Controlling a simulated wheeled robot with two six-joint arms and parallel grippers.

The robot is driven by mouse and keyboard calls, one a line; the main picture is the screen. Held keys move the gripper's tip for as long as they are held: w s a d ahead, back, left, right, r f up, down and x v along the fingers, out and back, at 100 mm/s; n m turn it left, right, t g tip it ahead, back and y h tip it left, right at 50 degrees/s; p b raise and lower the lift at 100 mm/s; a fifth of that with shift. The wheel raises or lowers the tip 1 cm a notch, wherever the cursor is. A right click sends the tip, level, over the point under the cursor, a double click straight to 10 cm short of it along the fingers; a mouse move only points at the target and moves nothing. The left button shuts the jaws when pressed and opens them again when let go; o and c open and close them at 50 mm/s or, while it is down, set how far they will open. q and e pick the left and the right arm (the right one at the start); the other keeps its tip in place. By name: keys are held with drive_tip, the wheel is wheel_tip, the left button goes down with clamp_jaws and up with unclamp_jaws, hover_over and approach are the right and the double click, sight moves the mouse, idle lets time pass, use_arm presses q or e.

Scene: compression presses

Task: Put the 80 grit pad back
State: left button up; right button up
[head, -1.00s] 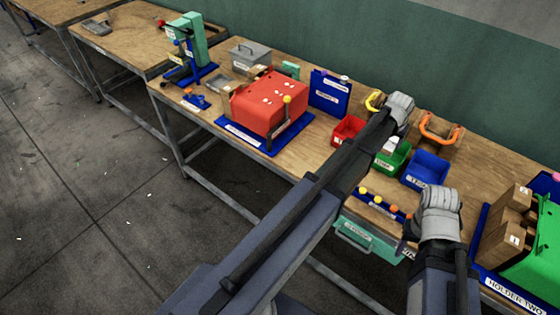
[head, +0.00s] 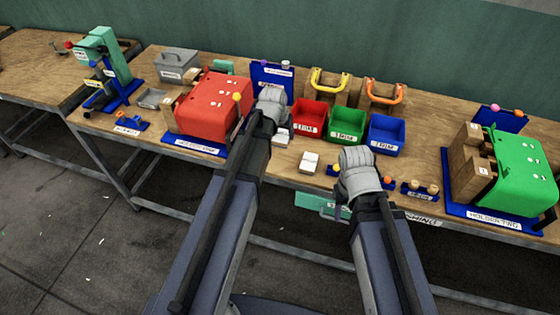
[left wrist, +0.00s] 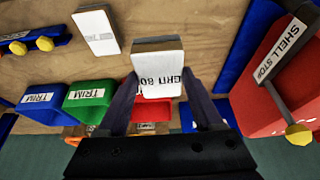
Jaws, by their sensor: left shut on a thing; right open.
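The 80 grit pad, a white-faced block, shows in the left wrist view (left wrist: 158,62) with "GRIT 80" on its face. My left gripper (left wrist: 160,92) is shut on it. In the head view my left gripper (head: 274,126) is between the red press and the red bin, with the white pad (head: 282,138) just below it. A second white-topped block (head: 309,162) lies on the table to the right; it also shows in the left wrist view (left wrist: 97,32), its label unreadable. My right gripper (head: 343,195) is open over the front table edge; its fingertips are mostly hidden.
Red (head: 307,122), green (head: 347,128) and blue (head: 386,136) bins stand in a row behind. The red press (head: 215,105) is close on the left, the green press (head: 525,165) on the far right. A small blue rack (head: 418,190) with knobs sits at the front edge.

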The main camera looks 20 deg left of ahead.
use_arm(q)
drive_tip(key=shift+s+a, duration=0.15)
drive_tip(key=shift+s, duration=0.25)
wheel_tip(320, 180, down, 10)
drive_tip(key=b, duration=1)
drive_tip(key=shift+w, duration=0.1)
drive_tip(key=shift+f, duration=0.1)
drive_tip(key=shift+f, duration=0.15)
drive_tip(key=o, duration=1.2)
drive_tip(key=p+v, duration=1.1)
drive_tip(key=v, duration=0.1)
drive_tip(key=shift+r, duration=0.35)
drive_tip(key=s+d+f+m+g, duration=0.1)
drive_tip(key=s+d+g, duration=0.1)
drive_tip(key=s+d, duration=0.4)
drive_tip(key=s+d+m+g+y, duration=0.1)
drive_tip(key=s+d+m+g, duration=0.1)
drive_tip(key=s+d, duration=0.5)
drive_tip(key=s+g, duration=0.1)
drive_tip(key=s, duration=0.4)
drive_tip(key=shift+s+d+f, duration=0.2)
drive_tip(key=shift+s+f, duration=0.15)
